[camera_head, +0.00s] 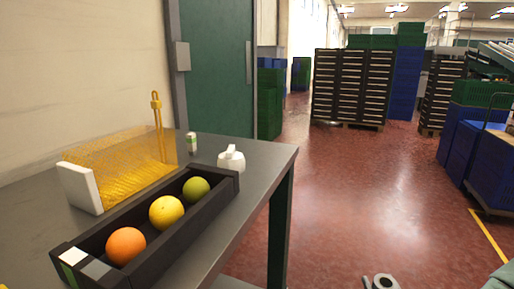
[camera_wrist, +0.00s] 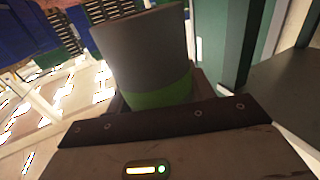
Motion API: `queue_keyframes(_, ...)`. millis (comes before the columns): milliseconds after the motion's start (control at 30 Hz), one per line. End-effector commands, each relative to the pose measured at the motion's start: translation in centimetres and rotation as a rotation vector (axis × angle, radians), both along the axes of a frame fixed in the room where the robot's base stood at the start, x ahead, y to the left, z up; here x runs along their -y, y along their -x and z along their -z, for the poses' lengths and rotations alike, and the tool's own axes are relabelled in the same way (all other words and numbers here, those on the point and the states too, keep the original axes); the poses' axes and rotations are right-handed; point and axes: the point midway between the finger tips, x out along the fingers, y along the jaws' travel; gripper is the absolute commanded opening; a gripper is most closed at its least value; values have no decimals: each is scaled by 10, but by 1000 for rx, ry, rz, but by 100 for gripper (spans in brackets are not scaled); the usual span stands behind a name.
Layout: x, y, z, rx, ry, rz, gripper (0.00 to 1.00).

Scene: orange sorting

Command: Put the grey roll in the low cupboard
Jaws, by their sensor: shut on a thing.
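A grey roll (camera_wrist: 140,50) with a green lower part stands up large in the wrist view. My gripper (camera_wrist: 155,103) is shut on it, and the fingers are mostly hidden behind the roll and the dark bar in front. In the head view, a grey ring-shaped end (camera_head: 385,282) shows at the bottom edge, right of the table and over the floor; it looks like the same roll. I cannot make out a low cupboard in either view.
A grey table (camera_head: 258,153) at left bears a black tray (camera_head: 205,214) with three fruits, a yellow net bag (camera_head: 115,165), a small can (camera_head: 191,143) and a white container (camera_head: 231,160). A tall green door (camera_head: 215,65) stands behind. Red floor (camera_head: 340,190) is clear; blue crates (camera_head: 490,165) stand right.

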Motion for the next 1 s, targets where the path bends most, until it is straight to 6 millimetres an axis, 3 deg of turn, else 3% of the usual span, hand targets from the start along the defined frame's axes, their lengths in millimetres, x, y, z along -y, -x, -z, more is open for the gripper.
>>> queue_keyframes(33,0,3,-24,-1,0,0,29)
queue_keyframes(600,-1,35,-149,1,-5,3,29)
queue_keyframes(800,-2,45,-185,1,-8,3,29)
queue_keyframes(1000,-2,51,-202,1,-10,5,29)
